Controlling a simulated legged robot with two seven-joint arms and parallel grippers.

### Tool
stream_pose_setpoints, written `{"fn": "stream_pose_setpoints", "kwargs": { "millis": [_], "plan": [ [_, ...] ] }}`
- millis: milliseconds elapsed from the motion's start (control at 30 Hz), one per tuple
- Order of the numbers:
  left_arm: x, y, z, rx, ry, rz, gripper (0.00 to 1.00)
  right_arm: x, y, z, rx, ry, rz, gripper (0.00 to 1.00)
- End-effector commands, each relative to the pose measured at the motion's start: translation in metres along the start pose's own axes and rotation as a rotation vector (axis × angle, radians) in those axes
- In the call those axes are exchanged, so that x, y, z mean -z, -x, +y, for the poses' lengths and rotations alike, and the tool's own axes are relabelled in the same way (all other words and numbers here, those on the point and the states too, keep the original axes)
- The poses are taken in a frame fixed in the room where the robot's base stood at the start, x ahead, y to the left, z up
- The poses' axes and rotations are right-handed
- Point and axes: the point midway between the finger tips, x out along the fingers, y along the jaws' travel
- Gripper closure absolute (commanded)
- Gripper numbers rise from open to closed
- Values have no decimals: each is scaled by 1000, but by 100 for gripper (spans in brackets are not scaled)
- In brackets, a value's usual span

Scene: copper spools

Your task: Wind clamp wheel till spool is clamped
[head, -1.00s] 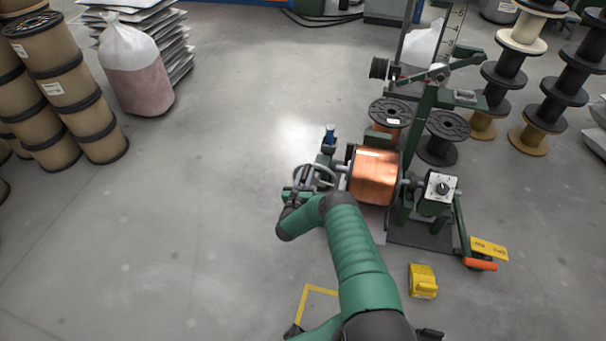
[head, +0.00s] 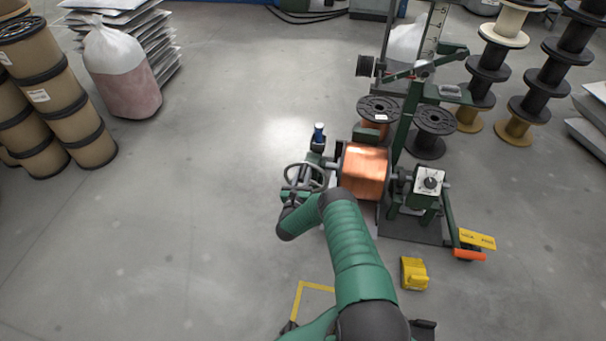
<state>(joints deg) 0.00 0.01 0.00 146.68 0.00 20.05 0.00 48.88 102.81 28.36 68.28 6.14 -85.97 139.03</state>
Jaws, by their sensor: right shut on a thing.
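The clamp wheel (head: 306,166) is a grey hand wheel on the left side of the green winding machine. The copper spool (head: 364,172) sits on the machine just right of the wheel, between its left and right holders. My right gripper (head: 290,191) is at the lower left rim of the wheel and shut on it. My own wrist and forearm hide part of the gripper and the lower part of the machine. Whether the spool is tightly clamped cannot be told. My left gripper is not in view.
A control box with a black dial (head: 428,181) stands right of the spool. A yellow block (head: 413,273) lies on the floor nearby. Dark reels (head: 433,130) stand behind the machine. Wrapped spools (head: 72,95) and a bag (head: 121,70) stand far left. The floor left of the machine is clear.

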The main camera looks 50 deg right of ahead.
Motion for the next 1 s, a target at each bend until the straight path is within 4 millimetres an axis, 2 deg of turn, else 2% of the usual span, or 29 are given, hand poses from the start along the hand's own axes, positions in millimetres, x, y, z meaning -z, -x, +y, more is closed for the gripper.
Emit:
{"fn": "stream_pose_setpoints", "kwargs": {
  "millis": [67,100,267,533,667,767,1000],
  "plan": [
    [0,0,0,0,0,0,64,0,-1,-2,4,2,0,100],
    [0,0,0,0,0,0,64,0,-1,-2,4,2,0,74],
    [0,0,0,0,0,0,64,0,0,-1,3,1,0,55],
    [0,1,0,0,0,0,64,-1,0,0,1,0,-1,55],
    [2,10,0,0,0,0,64,-3,13,0,-1,1,2,55],
    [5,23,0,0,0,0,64,-5,36,0,-3,2,4,55],
    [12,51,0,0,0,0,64,-4,107,-1,-2,2,5,55]
  ]
}}
